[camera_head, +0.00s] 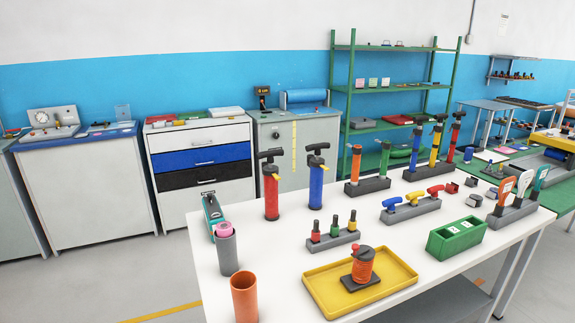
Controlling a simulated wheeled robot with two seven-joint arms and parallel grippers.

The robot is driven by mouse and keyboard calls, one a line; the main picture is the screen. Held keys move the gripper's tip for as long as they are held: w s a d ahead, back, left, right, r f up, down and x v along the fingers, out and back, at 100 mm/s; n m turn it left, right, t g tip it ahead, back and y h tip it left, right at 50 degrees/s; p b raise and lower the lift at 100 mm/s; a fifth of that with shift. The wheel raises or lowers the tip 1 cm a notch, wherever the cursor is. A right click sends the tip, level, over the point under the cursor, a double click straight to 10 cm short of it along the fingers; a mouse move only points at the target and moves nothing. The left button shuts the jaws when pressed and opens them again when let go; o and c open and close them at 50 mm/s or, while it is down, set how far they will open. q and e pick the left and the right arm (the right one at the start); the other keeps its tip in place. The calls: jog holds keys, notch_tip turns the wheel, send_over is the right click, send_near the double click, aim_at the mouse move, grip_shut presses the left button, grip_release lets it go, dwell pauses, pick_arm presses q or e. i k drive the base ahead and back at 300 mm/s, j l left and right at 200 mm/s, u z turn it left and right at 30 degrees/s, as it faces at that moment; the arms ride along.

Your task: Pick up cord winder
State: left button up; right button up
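What looks like the cord winder (362,265) is an orange-red wound spool with a small red knob on top. It stands upright on a flat dark base in a yellow tray (318,294), at the front of the white table. Nothing is touching it from above. Neither of my grippers shows in the head view.
An orange cup (243,299) and a grey cylinder (228,254) stand left of the tray. A green box (456,238) is to its right. Behind it are a grey holder (333,239) with small coloured pieces, and red (271,192) and blue (316,184) hand pumps.

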aim_at(362, 276)
jog(key=i+l+u, duration=0.25)
jog(key=l, duration=0.4)
jog(key=i+l+u, duration=0.1)
jog(key=i+l, duration=0.15)
jog(key=i+l+u, duration=0.15)
jog(key=l, duration=0.35)
jog(key=i+l+u, duration=0.1)
jog(key=l, duration=0.25)
jog(key=i+l+u, duration=0.15)
jog(key=l, duration=0.25)
